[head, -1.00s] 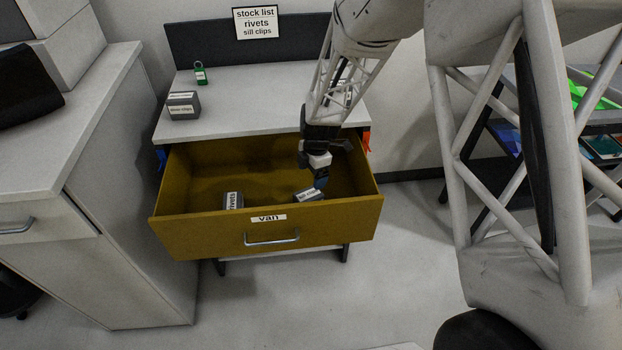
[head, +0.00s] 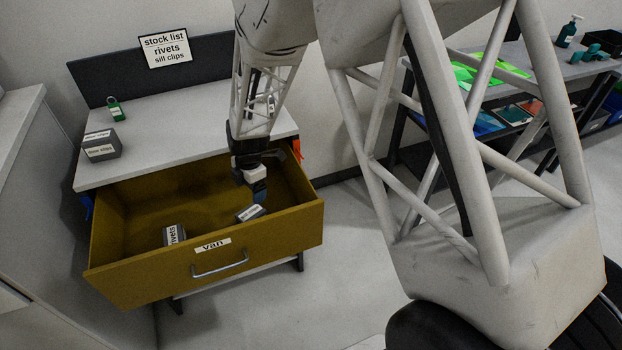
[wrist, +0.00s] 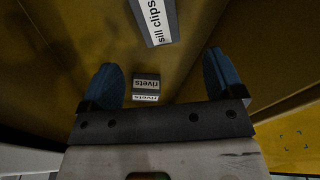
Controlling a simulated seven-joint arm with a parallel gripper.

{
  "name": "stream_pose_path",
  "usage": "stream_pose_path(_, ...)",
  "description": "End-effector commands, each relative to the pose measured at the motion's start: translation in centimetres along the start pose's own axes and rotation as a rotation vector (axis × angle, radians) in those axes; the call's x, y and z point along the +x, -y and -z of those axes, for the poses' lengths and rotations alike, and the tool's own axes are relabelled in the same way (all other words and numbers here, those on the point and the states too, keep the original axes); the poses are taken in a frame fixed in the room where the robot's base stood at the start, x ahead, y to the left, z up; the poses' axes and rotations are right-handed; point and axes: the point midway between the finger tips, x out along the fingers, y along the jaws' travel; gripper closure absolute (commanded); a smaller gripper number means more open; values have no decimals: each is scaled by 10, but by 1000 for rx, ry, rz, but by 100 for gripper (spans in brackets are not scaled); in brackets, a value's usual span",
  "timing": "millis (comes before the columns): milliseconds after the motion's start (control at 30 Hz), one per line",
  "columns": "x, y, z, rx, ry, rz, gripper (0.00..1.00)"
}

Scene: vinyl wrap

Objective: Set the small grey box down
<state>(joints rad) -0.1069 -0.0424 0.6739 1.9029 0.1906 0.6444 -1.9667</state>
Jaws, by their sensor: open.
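My gripper (head: 255,188) is inside the open mustard drawer (head: 205,270), pointing down. In the wrist view its two blue fingers (wrist: 162,68) are wide apart with nothing clamped between them. A small grey box with a white label (head: 250,212) lies in the drawer just below the gripper, near the front wall. A box labelled "sill clips" (wrist: 155,20) shows at the top of the wrist view, beyond the fingertips. A grey box labelled "rivets" (head: 174,236) lies further left in the drawer; a "rivets" label (wrist: 146,85) also shows between the fingers in the wrist view.
The drawer front is labelled "van" and has a metal handle (head: 220,265). On the worktop (head: 190,120) stand a grey labelled box (head: 101,147) and a green padlock-like item (head: 115,110). A sign (head: 166,48) lists rivets and sill clips. The drawer's left rear is clear.

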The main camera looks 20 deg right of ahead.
Motion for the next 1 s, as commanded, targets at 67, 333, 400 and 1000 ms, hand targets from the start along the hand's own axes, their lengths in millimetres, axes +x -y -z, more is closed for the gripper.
stream_pose_path(67, -15, 4, 0, 43, 4, -10, 13)
stream_pose_path(333, -88, 41, 5, 332, 20, -53, 13)
stream_pose_path(400, -110, 55, 7, 429, 22, -67, 13)
stream_pose_path(1000, -248, 203, 32, 1262, 8, -212, 13)
